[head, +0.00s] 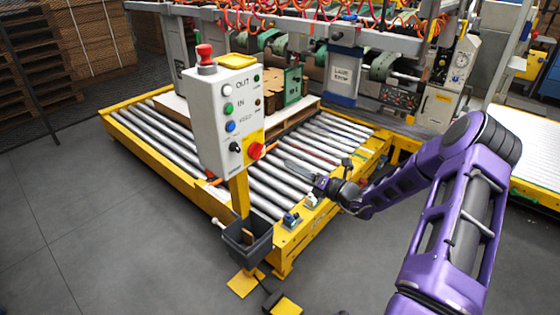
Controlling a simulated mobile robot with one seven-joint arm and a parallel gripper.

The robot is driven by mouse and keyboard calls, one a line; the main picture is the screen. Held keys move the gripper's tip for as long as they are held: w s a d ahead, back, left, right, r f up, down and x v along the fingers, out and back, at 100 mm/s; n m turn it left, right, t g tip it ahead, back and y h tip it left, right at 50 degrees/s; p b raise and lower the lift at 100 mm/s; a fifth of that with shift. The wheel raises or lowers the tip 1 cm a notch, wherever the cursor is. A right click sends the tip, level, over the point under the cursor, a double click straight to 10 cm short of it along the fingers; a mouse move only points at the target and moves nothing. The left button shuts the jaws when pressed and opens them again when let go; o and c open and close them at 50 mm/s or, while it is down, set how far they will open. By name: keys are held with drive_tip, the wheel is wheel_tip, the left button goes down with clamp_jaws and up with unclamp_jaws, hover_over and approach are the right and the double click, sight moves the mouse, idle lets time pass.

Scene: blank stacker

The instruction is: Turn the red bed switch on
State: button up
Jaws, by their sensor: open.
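A white control box (220,118) stands on a yellow post left of centre in the head view. A red knob (256,151) on a yellow plate sits at the lower right of its face; it looks like the red bed switch. Its exact turn position is too small to read. My gripper (291,165) is at the end of my purple arm, to the right of the red knob and apart from it in the picture. It is open, and I see nothing held in it. Its fingers are small and hard to separate from the rollers behind.
A red mushroom button (205,55) tops the box; coloured buttons and a black selector (235,147) are on its face. A grey bin (247,240) hangs on the post. The roller conveyor (150,122) lies behind. Grey floor (90,220) is clear at the left.

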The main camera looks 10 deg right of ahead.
drive_tip(key=v, duration=0.4)
drive_tip(key=shift+a, duration=0.1)
idle(0.3)
